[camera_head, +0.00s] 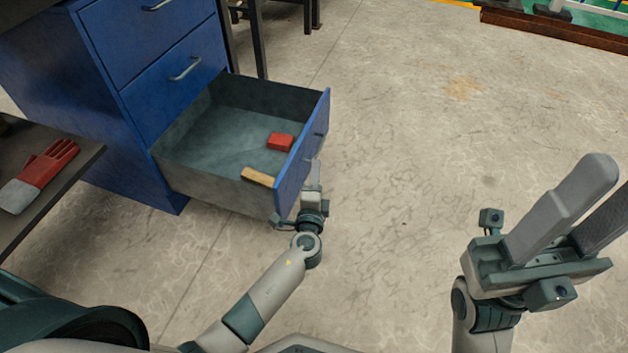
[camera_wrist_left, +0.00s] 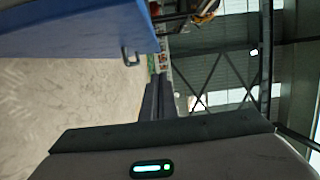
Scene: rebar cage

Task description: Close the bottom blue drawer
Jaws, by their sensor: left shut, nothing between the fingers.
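The bottom blue drawer (camera_head: 303,150) is pulled far out of the blue cabinet (camera_head: 60,75). Inside it lie a red block (camera_head: 280,141) and a tan wooden piece (camera_head: 258,176). My left gripper (camera_head: 312,172) is shut and empty, just outside the drawer front near its lower end; I cannot tell whether it touches. In the left wrist view, my left fingers (camera_wrist_left: 157,92) are together, with a blue panel (camera_wrist_left: 70,35) and a handle (camera_wrist_left: 130,57) beyond them. My right gripper (camera_head: 612,190) is open and empty at the right, away from the cabinet; one fingertip is cut off.
The two upper drawers (camera_head: 178,85) are shut. A dark table (camera_head: 75,170) with a red and grey glove (camera_head: 45,175) stands at the left, near the cabinet. The concrete floor (camera_head: 420,130) right of the drawer is clear. A rusty beam (camera_head: 560,27) lies at the far right.

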